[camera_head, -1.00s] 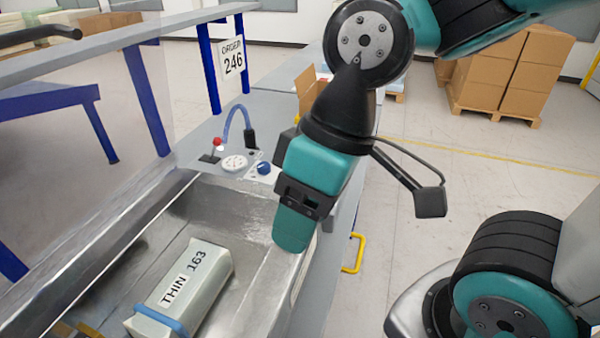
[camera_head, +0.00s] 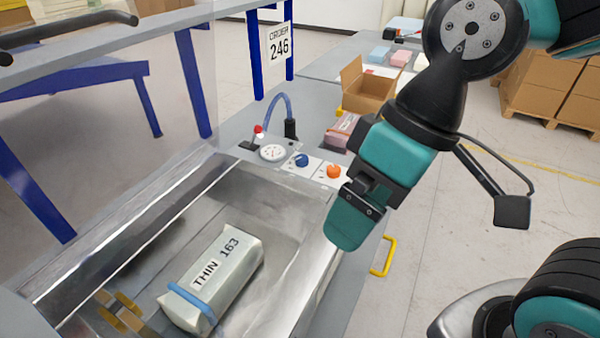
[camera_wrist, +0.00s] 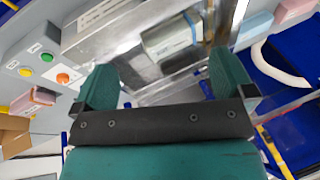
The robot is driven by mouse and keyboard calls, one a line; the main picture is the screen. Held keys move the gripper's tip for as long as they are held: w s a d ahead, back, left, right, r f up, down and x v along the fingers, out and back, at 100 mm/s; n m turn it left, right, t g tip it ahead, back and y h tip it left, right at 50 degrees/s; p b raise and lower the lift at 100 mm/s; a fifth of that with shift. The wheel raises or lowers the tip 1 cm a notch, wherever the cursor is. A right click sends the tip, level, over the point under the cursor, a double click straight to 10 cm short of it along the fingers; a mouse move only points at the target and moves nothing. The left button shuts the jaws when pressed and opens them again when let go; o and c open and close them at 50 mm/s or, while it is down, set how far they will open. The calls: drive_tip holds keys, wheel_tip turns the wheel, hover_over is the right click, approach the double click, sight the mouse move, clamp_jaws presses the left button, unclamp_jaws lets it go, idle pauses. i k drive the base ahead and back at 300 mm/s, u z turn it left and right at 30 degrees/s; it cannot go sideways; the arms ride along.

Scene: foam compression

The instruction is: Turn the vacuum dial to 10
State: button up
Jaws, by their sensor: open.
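A blue knob (camera_head: 302,160) and an orange knob (camera_head: 333,171) sit on white plates at the chamber's far edge, beside a round white gauge (camera_head: 273,152). Which knob is the vacuum dial, and any numbers on them, I cannot read. The orange knob also shows in the wrist view (camera_wrist: 63,78), left of my fingers. My gripper (camera_head: 345,232) hangs in front of the knobs, near the chamber's right wall, apart from them. In the wrist view its two teal fingers (camera_wrist: 163,62) are spread with nothing between them.
A pale foam block labelled THIN 163 (camera_head: 215,275), with a blue band, lies in the metal chamber (camera_head: 285,195). A red-tipped lever (camera_head: 258,130) and a blue hose (camera_head: 280,103) stand by the gauge. An open cardboard box (camera_head: 368,88) and a pink block (camera_head: 341,132) are behind.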

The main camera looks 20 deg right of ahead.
sight(301, 160)
drive_tip(key=z, duration=0.5)
drive_tip(key=k, duration=0.6)
drive_tip(key=z, duration=0.75)
drive_tip(key=i, duration=0.45)
drive_tip(key=u, duration=0.65)
drive_tip(key=i, duration=0.8)
drive_tip(key=u, duration=0.9)
